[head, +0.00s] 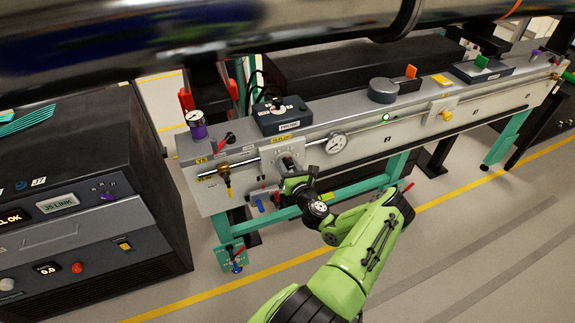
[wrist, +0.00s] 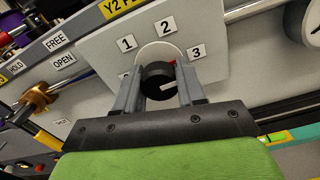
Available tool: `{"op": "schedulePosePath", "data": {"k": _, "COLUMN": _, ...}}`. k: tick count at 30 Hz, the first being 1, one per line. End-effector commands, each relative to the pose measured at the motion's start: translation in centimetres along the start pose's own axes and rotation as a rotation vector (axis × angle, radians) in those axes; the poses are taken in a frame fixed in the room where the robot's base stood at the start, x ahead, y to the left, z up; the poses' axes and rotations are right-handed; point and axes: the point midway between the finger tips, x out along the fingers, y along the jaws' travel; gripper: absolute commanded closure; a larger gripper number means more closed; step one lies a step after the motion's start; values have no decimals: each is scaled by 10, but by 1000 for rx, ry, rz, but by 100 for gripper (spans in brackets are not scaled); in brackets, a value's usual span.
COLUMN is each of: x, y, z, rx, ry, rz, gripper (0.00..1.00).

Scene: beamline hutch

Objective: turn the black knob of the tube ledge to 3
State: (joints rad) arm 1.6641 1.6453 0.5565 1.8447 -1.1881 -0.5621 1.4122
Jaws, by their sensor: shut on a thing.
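The black knob (wrist: 155,72) sits on a pale plate (wrist: 105,48) on the front of the tube ledge (head: 365,160). My gripper (wrist: 158,88) is shut on the knob, one finger on each side. Labels 1 (wrist: 127,43), 2 (wrist: 166,27) and 3 (wrist: 196,52) stand around the knob; a label lower left is mostly hidden by a finger. A white mark on the knob points to the right in the wrist view; which label it lines up with is unclear. In the head view my gripper (head: 289,173) largely hides the knob.
A round gauge (head: 335,144) is right of the plate. A brass valve with a yellow handle (head: 227,180) is left of it. A black box (head: 280,115) stands on the ledge above. A dark cabinet (head: 80,190) is at left; a large pipe crosses overhead.

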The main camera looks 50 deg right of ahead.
Motion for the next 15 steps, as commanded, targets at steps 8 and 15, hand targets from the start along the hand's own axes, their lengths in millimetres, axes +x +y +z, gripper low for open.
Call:
{"op": "schedulePosePath", "data": {"k": 8, "x": -1, "y": 0, "z": -5, "rx": 3, "ry": 11, "rz": -1, "gripper": 91}}
{"op": "schedulePosePath", "data": {"k": 15, "x": -1, "y": 0, "z": -4, "rx": 2, "ry": 11, "rz": -1, "gripper": 44}}
